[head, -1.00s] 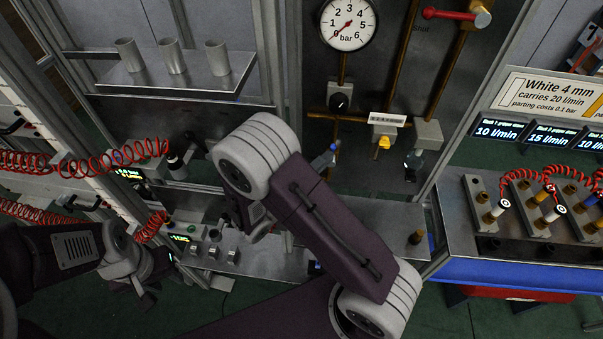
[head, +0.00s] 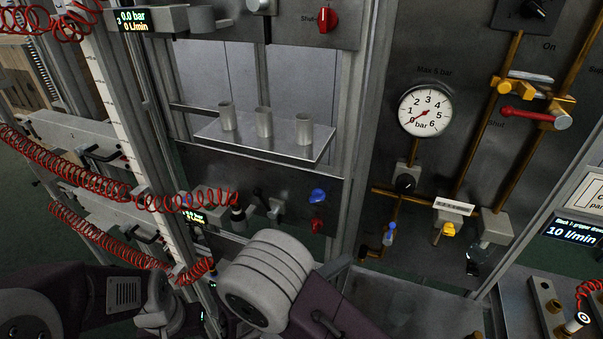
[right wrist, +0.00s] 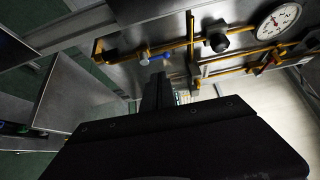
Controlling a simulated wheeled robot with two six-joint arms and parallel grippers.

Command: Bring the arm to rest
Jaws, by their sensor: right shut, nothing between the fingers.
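My right arm (head: 268,280) shows at the bottom middle of the head view as a large pale ribbed joint and a dark purple link. Its fingers are hidden there. In the right wrist view my right gripper (right wrist: 157,92) is a dark shape, shut and empty, pointing toward the panel with the pipes. I cannot tell its exact distance from the panel; no contact shows. My left arm (head: 150,305) shows at the lower left of the head view, with its fingers out of sight.
A pressure gauge (head: 425,111) on the panel reads about zero. Brass pipes carry a blue valve (head: 389,232) and a yellow one (head: 447,229). A shelf (head: 222,136) holds three metal cups. Red coiled hoses (head: 75,168) hang at left. A metal bench (head: 400,305) lies below.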

